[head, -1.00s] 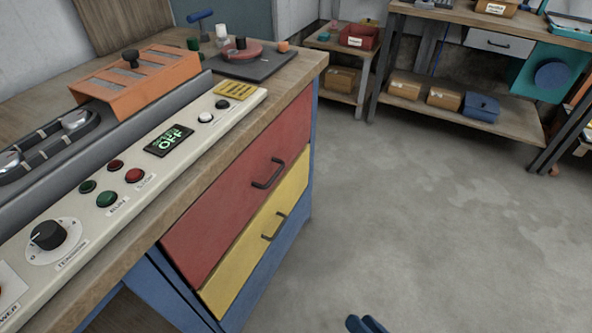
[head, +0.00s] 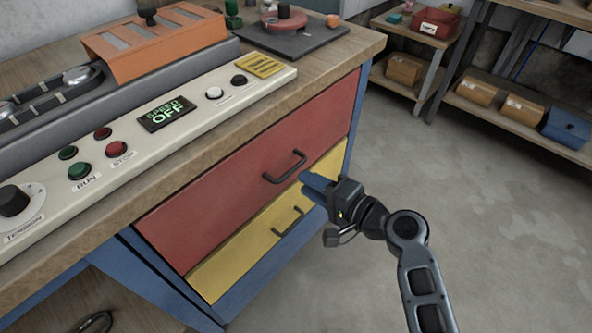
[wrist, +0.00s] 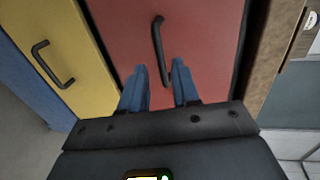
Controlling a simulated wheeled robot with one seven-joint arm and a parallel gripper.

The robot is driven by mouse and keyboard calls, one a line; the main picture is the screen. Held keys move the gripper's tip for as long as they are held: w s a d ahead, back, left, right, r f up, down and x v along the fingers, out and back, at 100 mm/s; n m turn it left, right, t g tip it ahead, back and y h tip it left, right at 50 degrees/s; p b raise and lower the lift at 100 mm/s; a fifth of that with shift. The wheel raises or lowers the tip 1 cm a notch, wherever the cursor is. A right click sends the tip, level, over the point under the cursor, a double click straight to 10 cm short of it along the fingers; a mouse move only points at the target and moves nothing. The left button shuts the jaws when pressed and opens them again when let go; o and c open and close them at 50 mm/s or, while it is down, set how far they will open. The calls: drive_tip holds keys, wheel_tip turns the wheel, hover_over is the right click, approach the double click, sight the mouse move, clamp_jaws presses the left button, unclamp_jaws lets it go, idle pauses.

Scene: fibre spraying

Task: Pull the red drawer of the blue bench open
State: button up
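The red drawer (head: 235,190) is the upper drawer of the blue bench (head: 355,115), and its front looks shut, about flush with the yellow drawer below. Its dark bar handle (head: 284,168) sits on the red front. My gripper (head: 308,184) is just right of and below the handle, pointing at the drawer front. In the wrist view, my gripper (wrist: 159,66) has its two blue fingers apart with nothing held. The handle (wrist: 158,45) runs lengthwise there, its lower end showing between the fingers. I cannot tell whether the fingers touch it.
The yellow drawer (head: 245,243) with its own handle (head: 288,221) lies directly below. The control panel (head: 130,150) runs along the bench top. Shelves with boxes (head: 475,91) stand at the back right. The floor (head: 500,230) right of the bench is clear.

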sight(288, 172)
drive_tip(key=x, duration=0.7)
clamp_jaws()
idle(0.5)
